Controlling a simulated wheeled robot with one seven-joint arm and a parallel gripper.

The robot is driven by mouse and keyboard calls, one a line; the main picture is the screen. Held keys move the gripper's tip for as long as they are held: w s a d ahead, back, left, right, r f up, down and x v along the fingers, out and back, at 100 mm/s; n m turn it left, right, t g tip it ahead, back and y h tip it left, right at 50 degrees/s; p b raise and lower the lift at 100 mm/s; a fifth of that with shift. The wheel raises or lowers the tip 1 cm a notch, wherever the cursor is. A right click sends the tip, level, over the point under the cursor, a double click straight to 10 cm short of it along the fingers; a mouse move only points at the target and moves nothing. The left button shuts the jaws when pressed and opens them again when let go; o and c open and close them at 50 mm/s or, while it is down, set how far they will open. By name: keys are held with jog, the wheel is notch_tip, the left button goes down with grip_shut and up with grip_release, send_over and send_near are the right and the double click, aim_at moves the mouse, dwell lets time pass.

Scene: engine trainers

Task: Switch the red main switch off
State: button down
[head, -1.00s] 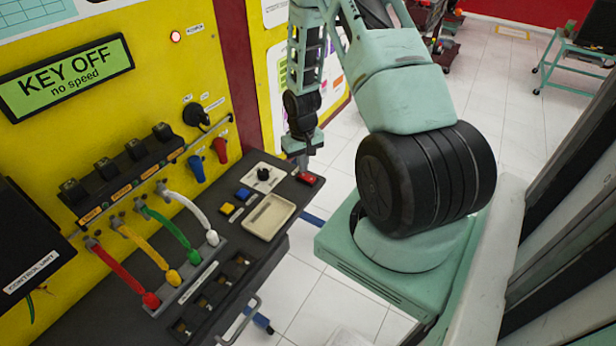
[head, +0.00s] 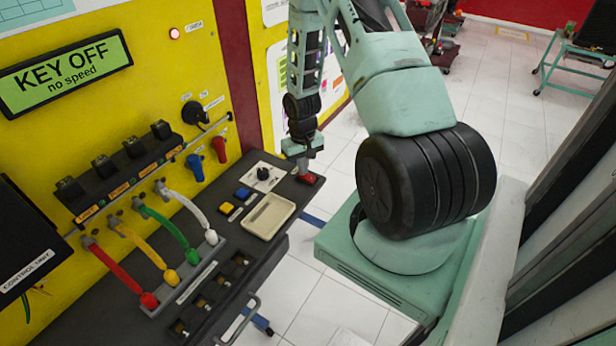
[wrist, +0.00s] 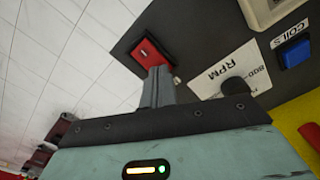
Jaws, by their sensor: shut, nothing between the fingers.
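The red main switch (head: 313,180) sits at the far right corner of the dark console top. It also shows in the wrist view as a red rocker in a dark frame (wrist: 148,52). My gripper (head: 303,171) is shut and empty, pointing down at the switch. In the wrist view its closed fingertips (wrist: 159,72) overlap the switch's near edge. I cannot tell whether they touch it. The fingers hide part of the switch in both views.
A black RPM knob (head: 263,174), blue and yellow buttons and a cream tray (head: 250,230) lie left of the switch. The yellow panel stands behind, with a display reading KEY OFF (head: 65,75) and a lit red lamp (head: 174,33).

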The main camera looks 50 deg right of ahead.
jog(key=shift+f, duration=0.2)
jog(key=shift+r, duration=0.1)
jog(key=shift+r+p, duration=2.55)
jog(key=shift+r, duration=0.95)
